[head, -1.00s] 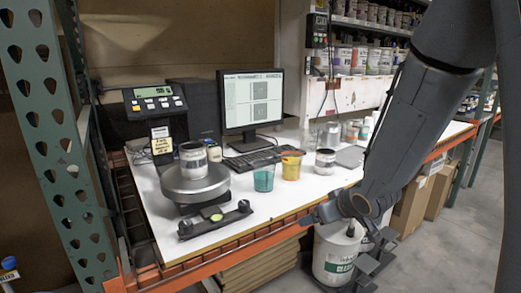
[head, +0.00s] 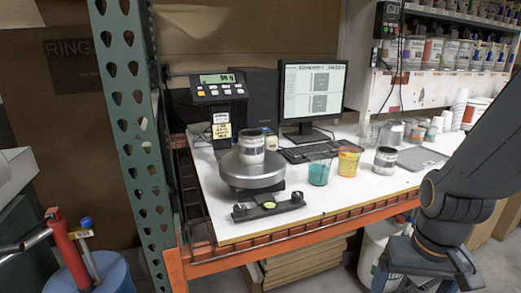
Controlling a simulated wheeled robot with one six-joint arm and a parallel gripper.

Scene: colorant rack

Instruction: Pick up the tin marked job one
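Two small metal tins with pale labels are in the head view. One tin (head: 251,146) stands upright on the round plate of the scale (head: 252,172). The other tin (head: 385,160) stands on the white bench at the right, beside the yellow cup. The writing on both labels is too small to read, so I cannot tell which is marked job one. My gripper (head: 425,268) is low at the bottom right, in front of the bench and apart from both tins. Its fingers are too unclear to show whether they are open.
A teal cup (head: 319,172) and a yellow cup (head: 348,162) stand between the tins. A bar-shaped holder (head: 269,207) lies before the scale. A green perforated post (head: 137,120) rises at the bench's left end. An orange beam (head: 215,268) edges the front. A white bucket (head: 374,245) stands below.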

